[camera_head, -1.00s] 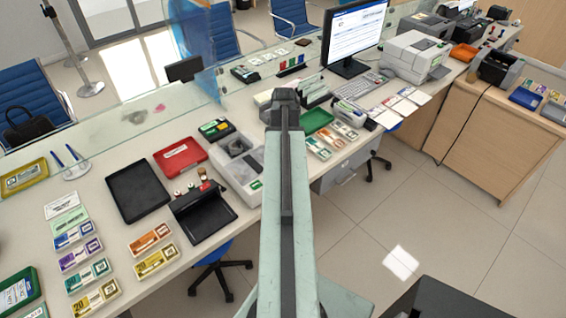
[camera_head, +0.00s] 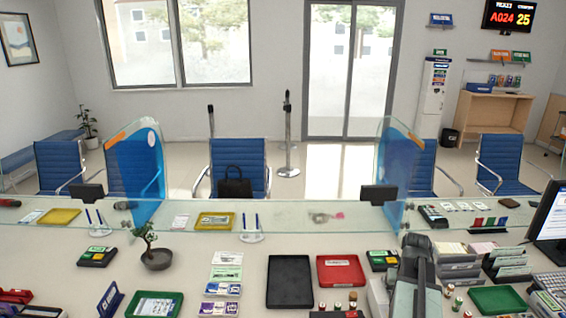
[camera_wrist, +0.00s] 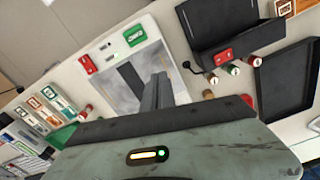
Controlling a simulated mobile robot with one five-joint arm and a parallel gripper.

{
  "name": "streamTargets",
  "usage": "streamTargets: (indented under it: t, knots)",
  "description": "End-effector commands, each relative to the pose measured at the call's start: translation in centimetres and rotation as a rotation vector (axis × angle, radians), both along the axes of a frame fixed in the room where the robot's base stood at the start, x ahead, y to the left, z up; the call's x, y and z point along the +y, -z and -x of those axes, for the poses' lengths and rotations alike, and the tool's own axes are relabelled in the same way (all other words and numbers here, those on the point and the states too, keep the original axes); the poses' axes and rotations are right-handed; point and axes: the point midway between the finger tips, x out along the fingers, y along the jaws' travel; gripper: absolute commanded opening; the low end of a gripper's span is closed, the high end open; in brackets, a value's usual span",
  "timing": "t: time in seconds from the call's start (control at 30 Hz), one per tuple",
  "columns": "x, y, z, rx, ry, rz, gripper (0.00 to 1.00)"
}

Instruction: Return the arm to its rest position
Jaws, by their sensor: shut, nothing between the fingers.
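My arm (camera_head: 415,285) rises from the lower edge of the head view, right of centre, over the counter. Its dark end stands near several grey card holders. In the wrist view my gripper (camera_wrist: 158,90) shows as two dark fingers close together, shut and empty. The fingers stand over a grey-white device (camera_wrist: 127,65) on the counter. I cannot tell how high they are above it.
The counter (camera_head: 60,255) holds a black tray (camera_head: 290,282), a red tray (camera_head: 341,270), a green tray (camera_head: 497,299) and a small potted tree (camera_head: 157,258). A glass screen (camera_head: 290,215) runs along its far side. A monitor (camera_head: 551,215) stands at right.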

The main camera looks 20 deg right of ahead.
Motion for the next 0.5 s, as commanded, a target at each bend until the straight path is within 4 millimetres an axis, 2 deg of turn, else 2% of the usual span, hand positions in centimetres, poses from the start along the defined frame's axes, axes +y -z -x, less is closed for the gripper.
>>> streamTargets:
  t: [0.03, 0.07, 0.1, 0.17, 0.2, 0.27, 0.3, 0.4, 0.5]
  knots:
    - [4.1, 0.1, -2.9, 0.000, -0.087, 0.000, 0.00]
    - [6.4, 0.1, -4.3, 0.000, -0.133, 0.000, 0.00]
    - [9.5, 0.2, -5.9, 0.000, -0.194, 0.000, 0.00]
    - [14.4, 0.2, -8.0, 0.001, -0.282, -0.001, 0.00]
    - [17.8, 0.2, -9.1, 0.001, -0.339, -0.001, 0.00]
    - [22.9, 0.3, -10.3, 0.000, -0.421, -0.001, 0.00]
    - [26.1, 0.3, -10.8, 0.000, -0.473, -0.001, 0.00]
    - [33.1, 0.4, -11.0, 0.001, -0.575, 0.000, 0.00]
    - [37.8, 0.4, -10.5, 0.001, -0.634, 0.000, 0.00]
